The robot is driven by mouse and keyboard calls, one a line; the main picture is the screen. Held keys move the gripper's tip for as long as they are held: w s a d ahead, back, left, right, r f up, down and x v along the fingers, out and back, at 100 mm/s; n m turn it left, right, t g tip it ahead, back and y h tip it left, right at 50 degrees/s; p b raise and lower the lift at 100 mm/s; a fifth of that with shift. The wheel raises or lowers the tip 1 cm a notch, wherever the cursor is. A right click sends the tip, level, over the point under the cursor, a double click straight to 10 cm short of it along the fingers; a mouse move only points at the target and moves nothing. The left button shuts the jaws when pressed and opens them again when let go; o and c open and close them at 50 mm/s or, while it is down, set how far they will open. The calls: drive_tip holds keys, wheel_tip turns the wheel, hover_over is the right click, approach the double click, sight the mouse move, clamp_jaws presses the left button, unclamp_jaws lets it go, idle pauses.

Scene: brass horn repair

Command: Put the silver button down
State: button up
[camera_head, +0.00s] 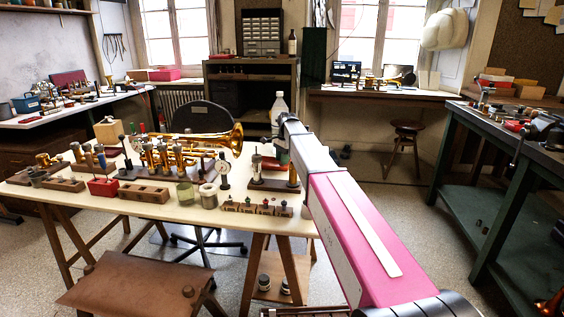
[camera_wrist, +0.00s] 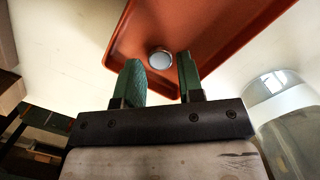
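The silver button (camera_wrist: 159,59) is a small round disc in the wrist view, seen against the orange-red tray (camera_wrist: 215,45). My gripper (camera_wrist: 161,62) has green fingers spread apart, one on each side of the button in the picture. A gap shows between the button and the right finger. The button appears to lie on the tray floor near a corner.
A clear and white bottle or jar (camera_wrist: 287,120) stands close to the right of my gripper. The white table (camera_head: 240,214) is crowded with a brass horn (camera_head: 205,138), wooden blocks and small jars. A brown stool (camera_head: 130,283) stands in front.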

wheel_tip(320, 180, up, 11)
drive_tip(key=d, duration=0.1)
drive_tip(key=shift+w+d, duration=0.2)
drive_tip(key=shift+w, duration=0.25)
drive_tip(key=shift+d, duration=0.1)
